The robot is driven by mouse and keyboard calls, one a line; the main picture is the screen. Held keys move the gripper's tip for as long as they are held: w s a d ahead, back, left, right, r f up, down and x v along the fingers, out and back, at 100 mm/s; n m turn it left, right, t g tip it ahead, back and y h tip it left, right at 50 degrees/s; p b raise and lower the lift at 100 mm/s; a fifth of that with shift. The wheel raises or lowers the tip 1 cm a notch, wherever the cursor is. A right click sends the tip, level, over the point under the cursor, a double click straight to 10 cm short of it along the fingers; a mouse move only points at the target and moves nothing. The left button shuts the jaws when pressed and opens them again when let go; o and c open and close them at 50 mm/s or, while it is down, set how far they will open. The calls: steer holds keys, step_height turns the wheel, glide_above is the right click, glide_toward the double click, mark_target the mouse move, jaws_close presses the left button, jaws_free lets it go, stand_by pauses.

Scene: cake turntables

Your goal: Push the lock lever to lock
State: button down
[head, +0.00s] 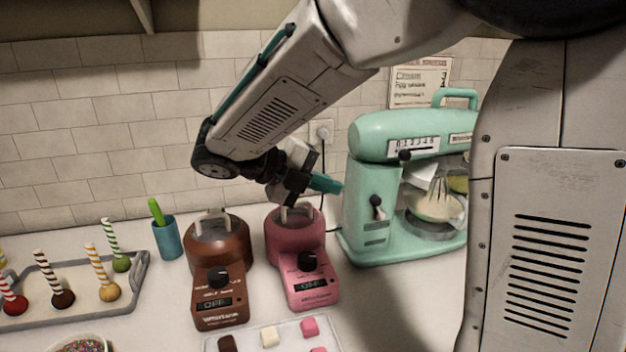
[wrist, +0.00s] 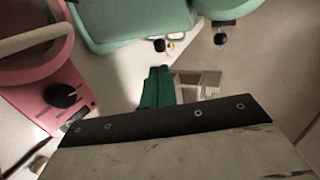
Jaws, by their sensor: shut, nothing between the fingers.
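The mint-green stand mixer (head: 365,165) stands at the back right of the counter in the head view. A small black-knobbed lever (head: 377,203) is on the lower side of its column, and a black slider knob (head: 405,155) sits higher, by a numbered scale. My gripper (head: 328,184) has teal fingers, shut and empty, beside the mixer's left edge; I cannot tell whether they touch it. In the wrist view the shut fingers (wrist: 158,80) point toward two black knobs, one left (wrist: 159,45) and one right (wrist: 220,39), with a gap between. I cannot tell which is the lock lever.
A pink melting pot (head: 306,270) and a brown one (head: 220,275) stand left of the mixer. Farther left are a blue cup (head: 168,240) and a tray (head: 140,285) of cake pops. A tray of small blocks (head: 268,338) lies in front. A bowl sits under the mixer head.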

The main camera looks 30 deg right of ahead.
mark_target(375, 197)
steer(key=x, duration=0.7)
steer(key=shift+s+d+f, duration=0.1)
steer(key=shift+d+f, duration=0.05)
steer(key=shift+d, duration=0.25)
steer(key=shift+d+r+y, duration=0.35)
steer(key=shift+d+y, duration=0.05)
steer(key=shift+y, duration=0.3)
steer(key=shift+s+d, duration=0.1)
steer(key=shift+s+d+r, duration=0.1)
steer(key=shift+d+r, duration=0.15)
steer(key=shift+d, duration=0.35)
steer(key=shift+s+d+r, duration=0.15)
steer(key=shift+d+r, duration=0.1)
steer(key=shift+d, duration=0.35)
steer(key=shift+s+d+r, duration=0.1)
steer(key=shift+d+r, duration=0.15)
steer(key=shift+d, duration=0.4)
steer(key=shift+r, duration=0.2)
steer(key=shift+r, duration=0.65)
